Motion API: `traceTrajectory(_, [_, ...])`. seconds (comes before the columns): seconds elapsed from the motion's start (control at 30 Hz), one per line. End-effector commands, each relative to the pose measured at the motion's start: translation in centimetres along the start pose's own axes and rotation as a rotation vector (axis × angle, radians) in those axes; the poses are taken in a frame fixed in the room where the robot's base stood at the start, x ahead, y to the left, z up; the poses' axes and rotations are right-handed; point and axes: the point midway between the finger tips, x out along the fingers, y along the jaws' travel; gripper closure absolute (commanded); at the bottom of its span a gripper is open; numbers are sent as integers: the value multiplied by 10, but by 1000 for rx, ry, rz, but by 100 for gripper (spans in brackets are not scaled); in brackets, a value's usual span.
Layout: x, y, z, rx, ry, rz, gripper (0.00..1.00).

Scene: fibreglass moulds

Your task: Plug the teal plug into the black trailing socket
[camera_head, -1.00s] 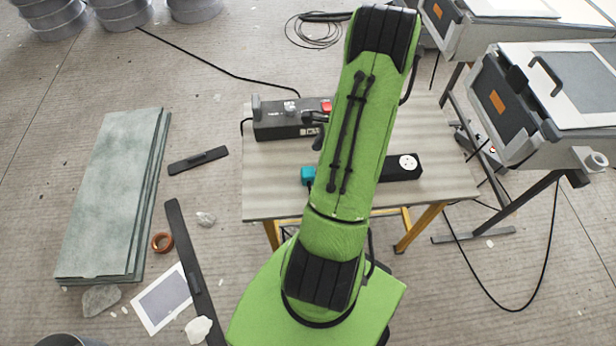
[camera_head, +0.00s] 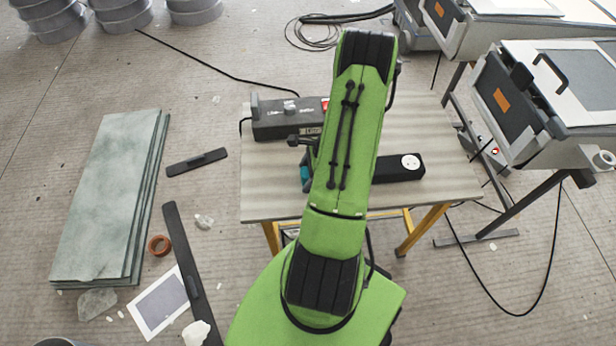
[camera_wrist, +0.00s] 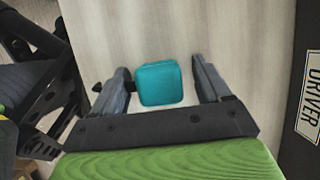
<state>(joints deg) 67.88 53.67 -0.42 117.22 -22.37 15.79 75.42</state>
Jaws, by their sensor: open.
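The teal plug (camera_wrist: 160,83) lies on the table, between the two open fingers of my gripper (camera_wrist: 162,85) in the wrist view. It sits nearer the left finger, with a gap on the right side. In the head view only a strip of the teal plug (camera_head: 305,174) shows beside my arm. The black trailing socket (camera_head: 399,168) lies on the table right of my arm, with a round white outlet (camera_head: 410,161) at its right end; its left end is hidden by my arm. My gripper is mostly hidden in the head view.
A dark device (camera_head: 287,119) with a red switch stands at the back left of the table (camera_head: 270,190). In the wrist view a dark box labelled DRIVER (camera_wrist: 305,95) is close on the right. Grey-white cases (camera_head: 540,90) stand right of the table. The table's front left is clear.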

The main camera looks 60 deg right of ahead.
Motion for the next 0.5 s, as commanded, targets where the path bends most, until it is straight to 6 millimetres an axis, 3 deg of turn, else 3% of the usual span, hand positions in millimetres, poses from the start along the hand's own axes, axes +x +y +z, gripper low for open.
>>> traceTrajectory(0.27, [-1,0,0,0,0,-1,23])
traceTrajectory(0.5, [-1,0,0,0,0,-1,59])
